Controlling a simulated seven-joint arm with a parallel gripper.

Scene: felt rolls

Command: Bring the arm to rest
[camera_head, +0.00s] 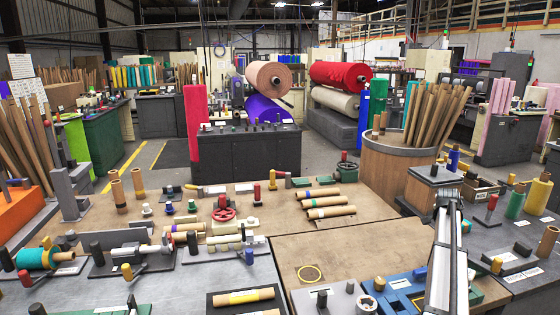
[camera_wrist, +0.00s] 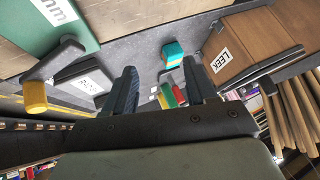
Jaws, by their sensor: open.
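My gripper (camera_wrist: 159,66) shows in the wrist view with its two dark fingers spread apart. Nothing is held between them. Small coloured items, red, green and yellow, show beyond the gap, apart from the fingers. In the head view my arm (camera_head: 447,262) rises from the bottom edge at the right, over the edge of the wooden worktop. Its far end is small there, and the finger tips cannot be made out.
In the head view, cardboard tubes (camera_head: 328,201) lie on the worktop (camera_head: 360,245), beside some bare wood. A round tube bin (camera_head: 392,170) stands behind my arm.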

